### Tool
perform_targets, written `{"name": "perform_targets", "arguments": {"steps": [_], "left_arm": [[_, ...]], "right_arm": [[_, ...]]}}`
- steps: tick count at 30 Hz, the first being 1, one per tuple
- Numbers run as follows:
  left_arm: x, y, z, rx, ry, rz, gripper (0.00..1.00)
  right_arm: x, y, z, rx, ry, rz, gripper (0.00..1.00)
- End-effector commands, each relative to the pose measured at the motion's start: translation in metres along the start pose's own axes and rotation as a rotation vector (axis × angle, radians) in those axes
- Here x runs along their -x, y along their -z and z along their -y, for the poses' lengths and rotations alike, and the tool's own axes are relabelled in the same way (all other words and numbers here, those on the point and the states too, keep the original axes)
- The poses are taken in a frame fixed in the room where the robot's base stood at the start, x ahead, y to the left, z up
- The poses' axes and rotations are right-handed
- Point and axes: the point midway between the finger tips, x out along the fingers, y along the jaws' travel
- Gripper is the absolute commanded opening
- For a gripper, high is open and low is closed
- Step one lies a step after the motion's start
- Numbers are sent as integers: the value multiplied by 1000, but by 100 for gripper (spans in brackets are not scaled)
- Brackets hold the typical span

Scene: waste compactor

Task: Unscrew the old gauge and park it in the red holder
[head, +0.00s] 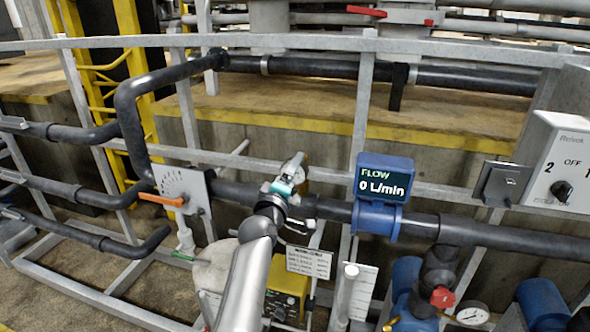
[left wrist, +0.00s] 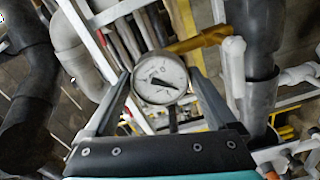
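The gauge (head: 297,168) is a round dial seen edge-on in the head view, at the pipe line left of centre. In the left wrist view the gauge (left wrist: 160,78) shows its white face, dark needle and metal rim, with a thin dark stem below. My left gripper (head: 284,187) is at the gauge. Its fingers (left wrist: 160,85) are spread, one on each side of the dial; I see no clear contact. I cannot make out a red holder in either view. My right gripper is not in view.
A blue flow meter (head: 383,180) reading 0 L/min sits on the pipe to the right. An orange lever valve (head: 163,199) is to the left. A second gauge (head: 472,315) and a red knob (head: 443,297) are lower right. Grey rails (head: 300,42) cross behind.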

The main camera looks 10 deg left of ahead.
Motion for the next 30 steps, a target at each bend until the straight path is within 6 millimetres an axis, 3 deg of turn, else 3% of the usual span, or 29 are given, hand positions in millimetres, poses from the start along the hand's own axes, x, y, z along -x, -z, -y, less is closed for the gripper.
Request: {"name": "perform_targets", "arguments": {"steps": [13, 30], "left_arm": [[0, 0, 0, -32, 2, 1, 100], [0, 0, -1, -876, 1, 2, 100]], "right_arm": [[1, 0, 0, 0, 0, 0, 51], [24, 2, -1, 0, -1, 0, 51]]}}
